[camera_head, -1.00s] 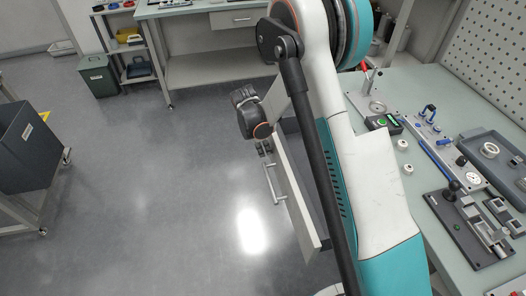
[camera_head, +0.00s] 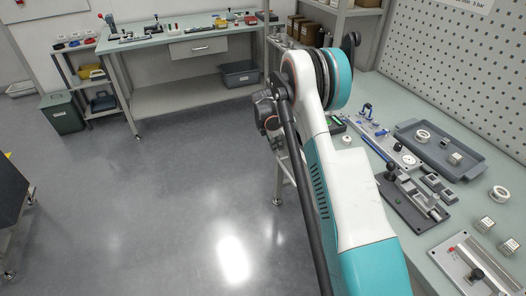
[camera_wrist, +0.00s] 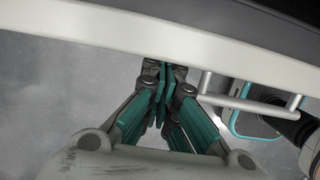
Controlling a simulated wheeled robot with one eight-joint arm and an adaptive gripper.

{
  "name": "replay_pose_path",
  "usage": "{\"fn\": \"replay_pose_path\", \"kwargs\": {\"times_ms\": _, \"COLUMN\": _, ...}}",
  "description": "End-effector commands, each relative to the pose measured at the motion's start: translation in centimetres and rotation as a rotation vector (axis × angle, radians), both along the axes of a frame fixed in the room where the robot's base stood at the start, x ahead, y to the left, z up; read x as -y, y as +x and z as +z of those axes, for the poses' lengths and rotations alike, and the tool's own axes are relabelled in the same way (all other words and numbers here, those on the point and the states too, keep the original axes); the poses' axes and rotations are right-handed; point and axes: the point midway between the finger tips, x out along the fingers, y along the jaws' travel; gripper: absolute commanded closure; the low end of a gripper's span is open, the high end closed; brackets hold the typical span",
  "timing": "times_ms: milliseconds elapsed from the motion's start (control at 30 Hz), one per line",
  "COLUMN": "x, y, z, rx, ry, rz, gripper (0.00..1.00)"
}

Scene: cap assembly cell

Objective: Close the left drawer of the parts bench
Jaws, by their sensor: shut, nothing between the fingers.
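In the wrist view, a pale drawer front (camera_wrist: 90,38) of the parts bench (camera_head: 385,98) crosses the top of the picture. Its bar handle (camera_wrist: 248,103) is on the right. My gripper (camera_wrist: 163,70) is shut and empty, its fingertips at the lower edge of the panel, left of the handle. I cannot tell whether they touch it. In the head view, my gripper's wrist end is beside the bench's left side, and my arm hides most of the drawer there. How far the drawer stands out cannot be told.
Fixtures, a grey tray (camera_head: 454,149) and small parts lie on the bench top. A back bench (camera_head: 150,42) with its own drawer (camera_head: 198,47) stands beyond. A dark bin (camera_head: 62,112) is at left. The grey floor (camera_head: 150,210) between is clear.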

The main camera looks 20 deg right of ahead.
Motion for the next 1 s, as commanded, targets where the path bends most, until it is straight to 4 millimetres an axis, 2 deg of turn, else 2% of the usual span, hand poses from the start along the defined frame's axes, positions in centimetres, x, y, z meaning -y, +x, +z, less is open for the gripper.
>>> {"fn": "replay_pose_path", "kwargs": {"times_ms": 133, "x": 1.8, "y": 0.0, "z": 0.0, "rx": 0.0, "ry": 0.0, "rz": -0.002, "gripper": 1.0}}
{"fn": "replay_pose_path", "kwargs": {"times_ms": 400, "x": 2.9, "y": 0.0, "z": 0.0, "rx": 0.0, "ry": 0.0, "rz": 0.0, "gripper": 1.0}}
{"fn": "replay_pose_path", "kwargs": {"times_ms": 833, "x": 2.7, "y": 0.0, "z": 0.0, "rx": 0.0, "ry": 0.0, "rz": 0.001, "gripper": 1.0}}
{"fn": "replay_pose_path", "kwargs": {"times_ms": 1000, "x": 0.9, "y": 0.2, "z": -0.1, "rx": 0.0, "ry": 0.0, "rz": 0.001, "gripper": 1.0}}
